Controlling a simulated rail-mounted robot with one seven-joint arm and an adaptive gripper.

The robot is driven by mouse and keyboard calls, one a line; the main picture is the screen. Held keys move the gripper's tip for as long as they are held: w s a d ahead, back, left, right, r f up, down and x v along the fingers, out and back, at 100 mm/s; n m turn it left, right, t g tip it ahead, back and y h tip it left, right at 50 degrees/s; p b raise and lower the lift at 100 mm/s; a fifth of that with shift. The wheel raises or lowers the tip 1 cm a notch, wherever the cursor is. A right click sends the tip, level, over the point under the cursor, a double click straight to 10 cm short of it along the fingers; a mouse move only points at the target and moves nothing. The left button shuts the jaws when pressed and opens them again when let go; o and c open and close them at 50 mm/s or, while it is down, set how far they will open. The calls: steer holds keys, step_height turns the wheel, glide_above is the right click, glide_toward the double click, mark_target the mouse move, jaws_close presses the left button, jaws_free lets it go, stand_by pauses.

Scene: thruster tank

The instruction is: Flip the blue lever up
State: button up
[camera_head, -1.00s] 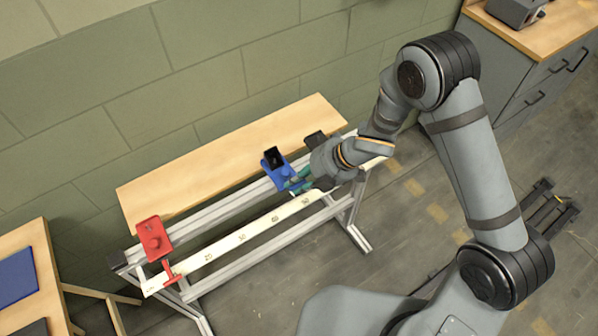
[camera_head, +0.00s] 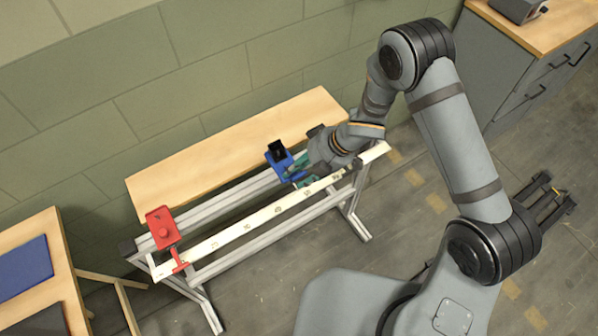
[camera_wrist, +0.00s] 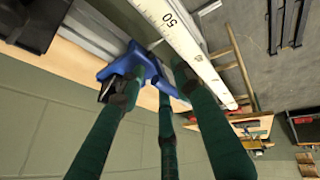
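The blue lever unit (camera_head: 280,158) stands on the metal rail at the front of the wooden bench top, with a dark socket on its upper part. In the wrist view the blue lever unit (camera_wrist: 128,66) lies just past my fingertips, and part of it is hidden behind them. My gripper (camera_head: 299,178) has green fingers with dark tips and is right beside the blue unit, on its right and front side. In the wrist view my gripper's fingers (camera_wrist: 152,88) are spread around the lower blue part, apart from one another. Contact cannot be told.
A white ruler strip (camera_head: 262,219) runs along the rail front, close to my fingers. A red lever unit (camera_head: 163,228) stands at the rail's left end. The wall (camera_head: 150,80) is behind the bench.

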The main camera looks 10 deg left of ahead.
steer(key=v, duration=1.2)
steer(key=shift+s, duration=0.1)
stand_by(0.4)
steer(key=b+x, duration=0.1)
steer(key=x, duration=1.1)
steer(key=shift+f, duration=0.4)
steer(key=shift+b, duration=0.55)
steer(key=shift+d+r+t+b, duration=0.15)
steer(key=shift+r+t+b, duration=0.15)
steer(key=shift+b, duration=0.1)
steer(key=shift+r, duration=0.1)
